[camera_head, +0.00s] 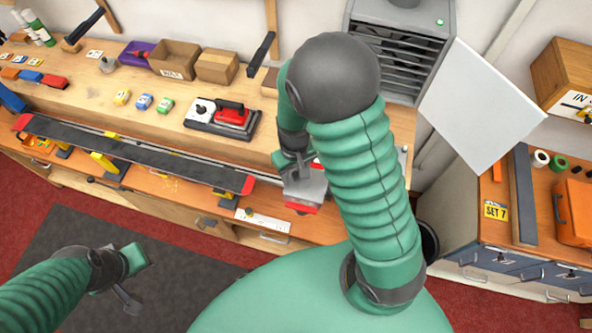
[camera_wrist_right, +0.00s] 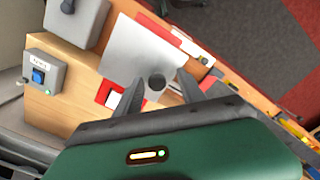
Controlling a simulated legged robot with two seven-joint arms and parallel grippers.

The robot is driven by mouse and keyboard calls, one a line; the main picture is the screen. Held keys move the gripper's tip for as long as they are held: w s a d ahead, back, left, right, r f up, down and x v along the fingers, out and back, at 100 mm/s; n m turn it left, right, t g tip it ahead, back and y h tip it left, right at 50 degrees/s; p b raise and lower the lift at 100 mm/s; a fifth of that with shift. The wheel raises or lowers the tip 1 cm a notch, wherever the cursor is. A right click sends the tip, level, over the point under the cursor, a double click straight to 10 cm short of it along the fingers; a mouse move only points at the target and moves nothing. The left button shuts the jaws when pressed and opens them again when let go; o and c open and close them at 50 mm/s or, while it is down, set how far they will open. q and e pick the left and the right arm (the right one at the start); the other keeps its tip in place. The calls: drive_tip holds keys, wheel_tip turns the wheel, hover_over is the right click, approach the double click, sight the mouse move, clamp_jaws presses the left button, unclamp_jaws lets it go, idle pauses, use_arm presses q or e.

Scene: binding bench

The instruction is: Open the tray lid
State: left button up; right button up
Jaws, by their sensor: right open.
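The tray lid is a light grey plate (camera_wrist_right: 135,58) with a dark round knob (camera_wrist_right: 157,82). It lies over a red tray (camera_wrist_right: 103,96) whose edges show at its sides. In the head view the grey lid (camera_head: 308,190) and red tray edge (camera_head: 302,209) are at the bench front, partly behind my right arm. My right gripper (camera_wrist_right: 159,88) is open, its fingers on either side of the knob; contact cannot be told. It also shows in the head view (camera_head: 296,168), over the lid. My left gripper (camera_head: 133,280) is low at left over the dark mat, away from the bench; its jaws are unclear.
A long dark ski (camera_head: 130,150) lies along the bench left of the tray. A vented grey cabinet (camera_head: 395,50) and white panel (camera_head: 480,105) stand at right.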

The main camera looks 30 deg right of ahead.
drive_tip(key=shift+a, duration=0.35)
drive_tip(key=shift+c, duration=1.2)
drive_tip(key=shift+w+a+r, duration=0.1)
drive_tip(key=shift+a, duration=0.1)
drive_tip(key=shift+c, duration=1.1)
drive_tip(key=shift+w+d, duration=0.1)
drive_tip(key=shift+d, duration=0.1)
drive_tip(key=shift+c, duration=1.4)
drive_tip(key=shift+d, duration=0.35)
drive_tip(key=shift+c, duration=1.2)
drive_tip(key=shift+d, duration=0.3)
clamp_jaws()
drive_tip(key=shift+s+d, duration=0.2)
drive_tip(key=shift+s, duration=0.05)
drive_tip(key=shift+a, duration=0.1)
drive_tip(key=shift+w+a, duration=0.3)
drive_tip(key=shift+w, duration=0.05)
use_arm(q)
drive_tip(key=shift+a+f, duration=0.1)
drive_tip(key=shift+a, duration=0.25)
